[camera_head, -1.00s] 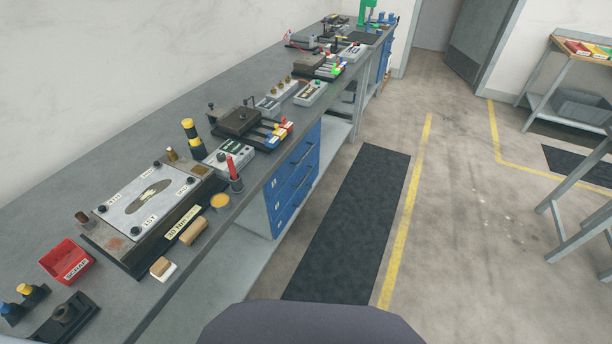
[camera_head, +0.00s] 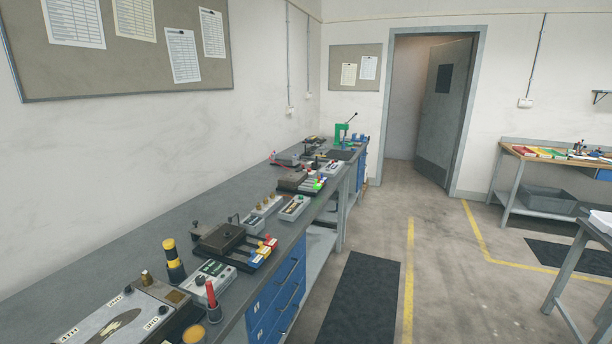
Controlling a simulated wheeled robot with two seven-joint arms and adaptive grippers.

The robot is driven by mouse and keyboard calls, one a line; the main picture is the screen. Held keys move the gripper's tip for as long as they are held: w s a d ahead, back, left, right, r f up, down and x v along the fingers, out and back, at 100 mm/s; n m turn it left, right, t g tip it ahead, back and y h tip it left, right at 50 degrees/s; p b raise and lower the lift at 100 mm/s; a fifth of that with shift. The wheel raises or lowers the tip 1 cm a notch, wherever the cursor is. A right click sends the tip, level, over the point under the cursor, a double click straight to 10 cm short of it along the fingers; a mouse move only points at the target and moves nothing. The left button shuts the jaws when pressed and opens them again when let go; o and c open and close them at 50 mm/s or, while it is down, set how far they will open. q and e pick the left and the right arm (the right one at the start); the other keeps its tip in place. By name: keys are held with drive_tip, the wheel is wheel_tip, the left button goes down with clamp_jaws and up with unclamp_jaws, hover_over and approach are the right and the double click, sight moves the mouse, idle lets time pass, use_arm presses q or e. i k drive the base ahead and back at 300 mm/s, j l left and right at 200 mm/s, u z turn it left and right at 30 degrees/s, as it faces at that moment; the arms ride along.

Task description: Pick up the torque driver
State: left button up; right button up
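A long grey workbench (camera_head: 120,247) runs along the left wall. Near its front part a red-handled tool (camera_head: 211,294) stands upright in a dark holder at the bench's front edge. Behind it to the left, a thick yellow-and-black cylinder (camera_head: 173,259) stands upright. I cannot tell for sure which of these two is the torque driver. Neither of my grippers shows in this view.
A metal plate fixture (camera_head: 125,322) is cut off at the bottom left. A grey control box (camera_head: 208,280) and a dark fixture (camera_head: 224,238) stand close by. Blue drawers (camera_head: 277,303) are under the bench. A dark floor mat (camera_head: 362,296) lies beside it, with open floor around.

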sight(170, 247)
drive_tip(key=u, duration=1.5)
